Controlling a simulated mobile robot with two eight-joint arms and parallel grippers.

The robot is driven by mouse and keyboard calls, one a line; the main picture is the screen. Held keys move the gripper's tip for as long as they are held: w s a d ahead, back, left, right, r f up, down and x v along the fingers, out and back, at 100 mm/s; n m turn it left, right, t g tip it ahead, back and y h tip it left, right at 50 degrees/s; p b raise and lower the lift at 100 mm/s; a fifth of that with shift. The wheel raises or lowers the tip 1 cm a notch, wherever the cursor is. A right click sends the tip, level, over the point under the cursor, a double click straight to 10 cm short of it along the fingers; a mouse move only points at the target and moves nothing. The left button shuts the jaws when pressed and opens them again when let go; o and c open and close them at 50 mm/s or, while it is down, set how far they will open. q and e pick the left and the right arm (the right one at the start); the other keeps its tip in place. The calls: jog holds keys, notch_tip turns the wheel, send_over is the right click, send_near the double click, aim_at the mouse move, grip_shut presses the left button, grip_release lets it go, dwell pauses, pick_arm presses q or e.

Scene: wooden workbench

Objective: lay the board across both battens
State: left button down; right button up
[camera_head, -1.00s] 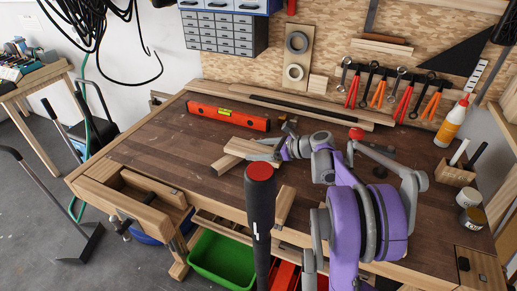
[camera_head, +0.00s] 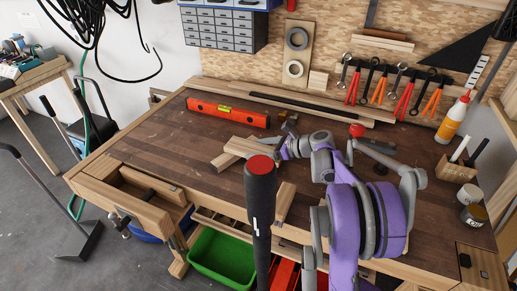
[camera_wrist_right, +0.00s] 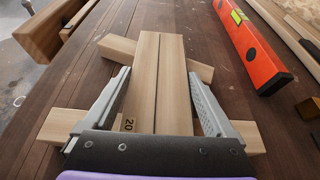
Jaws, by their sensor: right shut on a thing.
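The board (camera_head: 246,146) is pale wood with a dark lengthwise line; it also shows in the right wrist view (camera_wrist_right: 145,75). It passes over the far batten (camera_wrist_right: 117,47) and the near batten (camera_wrist_right: 57,127), crosswise to both. Whether it rests on them or is just above, I cannot tell. In the head view one batten (camera_head: 224,162) shows at the board's left end and the other (camera_head: 285,203) sticks out by the bench front. My right gripper (camera_head: 277,148) is shut on the board, one finger along each side (camera_wrist_right: 155,105).
An orange spirit level (camera_head: 228,112) lies behind the board, with long strips (camera_head: 300,106) along the back. A glue bottle (camera_head: 453,118), a wooden pen block (camera_head: 456,168) and tins (camera_head: 473,215) stand at the right. The bench top (camera_head: 165,140) left of the board is clear.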

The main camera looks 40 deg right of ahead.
jog(key=o, duration=1.2)
jog(key=shift+c, duration=0.2)
jog(key=v, duration=1)
jog(key=shift+d+r, duration=0.1)
jog(key=shift+s+d+r, duration=0.1)
jog(key=shift+s+r, duration=0.05)
jog(key=shift+s, duration=0.2)
